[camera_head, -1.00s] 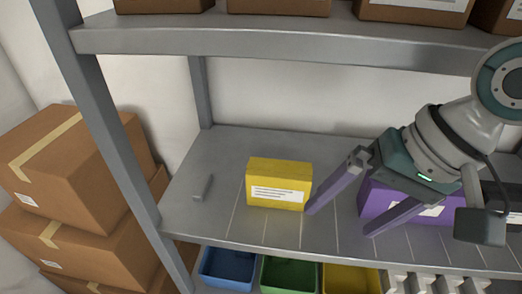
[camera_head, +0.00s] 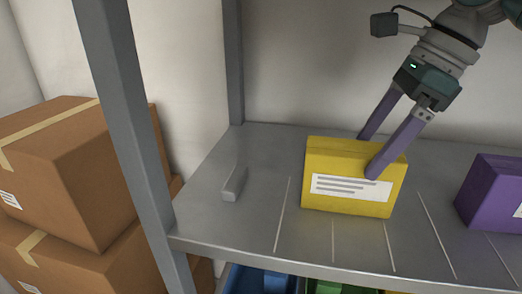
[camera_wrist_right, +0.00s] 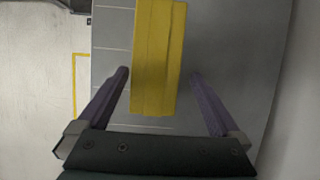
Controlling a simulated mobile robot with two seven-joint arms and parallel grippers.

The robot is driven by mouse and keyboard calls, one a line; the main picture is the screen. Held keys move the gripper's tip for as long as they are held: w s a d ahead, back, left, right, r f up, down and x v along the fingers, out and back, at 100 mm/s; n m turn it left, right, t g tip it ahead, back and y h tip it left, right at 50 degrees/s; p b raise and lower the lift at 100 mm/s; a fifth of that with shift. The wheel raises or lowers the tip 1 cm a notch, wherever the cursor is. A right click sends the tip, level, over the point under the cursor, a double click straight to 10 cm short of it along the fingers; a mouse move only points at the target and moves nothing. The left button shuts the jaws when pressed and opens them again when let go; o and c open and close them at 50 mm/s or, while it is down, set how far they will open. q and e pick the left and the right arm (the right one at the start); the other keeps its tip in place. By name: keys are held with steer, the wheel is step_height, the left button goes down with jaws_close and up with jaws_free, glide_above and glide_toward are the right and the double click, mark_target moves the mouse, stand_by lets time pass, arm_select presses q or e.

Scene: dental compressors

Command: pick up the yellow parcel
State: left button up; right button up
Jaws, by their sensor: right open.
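The yellow parcel (camera_head: 345,205) stands upright on the grey shelf, its white label facing the front. My right gripper (camera_head: 370,158) is at its upper right part, one finger in front of the parcel and the other behind it. In the right wrist view the yellow parcel (camera_wrist_right: 156,70) lies between the two open fingers of the right gripper (camera_wrist_right: 158,73), with a gap on each side. The tip of the rear finger is hidden behind the parcel in the head view. My left gripper is not in view.
A purple parcel (camera_head: 490,195) stands to the right on the shelf (camera_head: 270,160). A small grey block (camera_head: 234,184) lies to the left. A grey post (camera_head: 130,120) rises at the left front, with brown boxes (camera_head: 70,170) beyond it. Blue and green bins sit below.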

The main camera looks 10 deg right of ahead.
mark_target(340, 180)
steer(key=shift+w+a, duration=0.15)
steer(key=shift+a, duration=0.3)
steer(key=shift+a+f, duration=0.1)
steer(key=shift+f, duration=0.25)
steer(key=x, duration=0.2)
steer(key=b+x, duration=0.1)
steer(key=x, duration=0.3)
steer(key=shift+a, duration=0.35)
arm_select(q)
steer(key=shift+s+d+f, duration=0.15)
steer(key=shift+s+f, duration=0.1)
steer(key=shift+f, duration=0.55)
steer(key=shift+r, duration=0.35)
arm_select(e)
steer(key=shift+f, duration=0.25)
steer(key=shift+c, duration=0.4)
jaws_close()
